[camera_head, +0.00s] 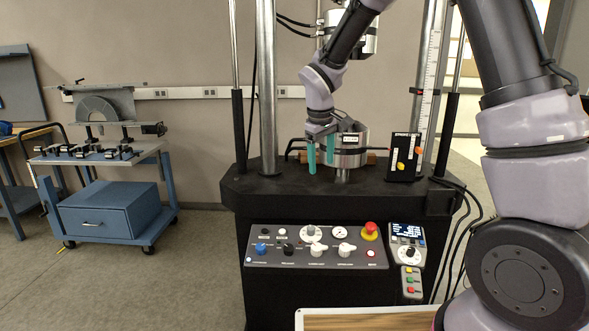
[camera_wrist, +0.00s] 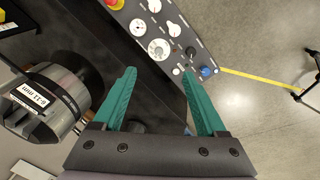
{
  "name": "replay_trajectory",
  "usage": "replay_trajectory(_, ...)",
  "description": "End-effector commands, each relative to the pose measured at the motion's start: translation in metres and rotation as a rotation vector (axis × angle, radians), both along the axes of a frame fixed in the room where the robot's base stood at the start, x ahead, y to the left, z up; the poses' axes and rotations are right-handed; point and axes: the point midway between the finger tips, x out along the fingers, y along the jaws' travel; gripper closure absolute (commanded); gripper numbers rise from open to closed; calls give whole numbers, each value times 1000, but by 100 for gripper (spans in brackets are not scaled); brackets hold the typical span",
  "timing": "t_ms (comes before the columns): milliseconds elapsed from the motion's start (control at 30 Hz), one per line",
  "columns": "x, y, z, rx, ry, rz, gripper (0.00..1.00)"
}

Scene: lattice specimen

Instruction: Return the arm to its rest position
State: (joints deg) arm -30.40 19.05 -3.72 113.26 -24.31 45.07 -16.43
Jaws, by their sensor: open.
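My arm reaches from the right side of the head view over to the black testing machine (camera_head: 245,187). My gripper (camera_head: 321,168) points down above the machine's table, just in front of and left of the round metal grip (camera_head: 348,150). Its two teal fingers are apart with nothing between them. In the wrist view my gripper (camera_wrist: 158,74) is open and empty, with the metal cylinder (camera_wrist: 60,95) to its left. I cannot tell whether a finger touches the metal grip.
A control panel (camera_head: 300,258) with a red stop button (camera_head: 370,231) fronts the machine. A black box (camera_head: 404,157) stands right of the grip. A thick column (camera_head: 266,90) rises left of my gripper. A blue cart (camera_head: 110,210) stands left, with open floor between.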

Motion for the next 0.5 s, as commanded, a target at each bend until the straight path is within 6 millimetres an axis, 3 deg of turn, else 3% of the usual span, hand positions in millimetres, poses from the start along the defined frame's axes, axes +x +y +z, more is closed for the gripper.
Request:
replay_trajectory(33,-7,-18,25,40,-21,-67,26)
replay_trajectory(200,-43,-70,87,168,-72,-282,26)
replay_trajectory(500,-132,-139,161,397,-171,-627,26)
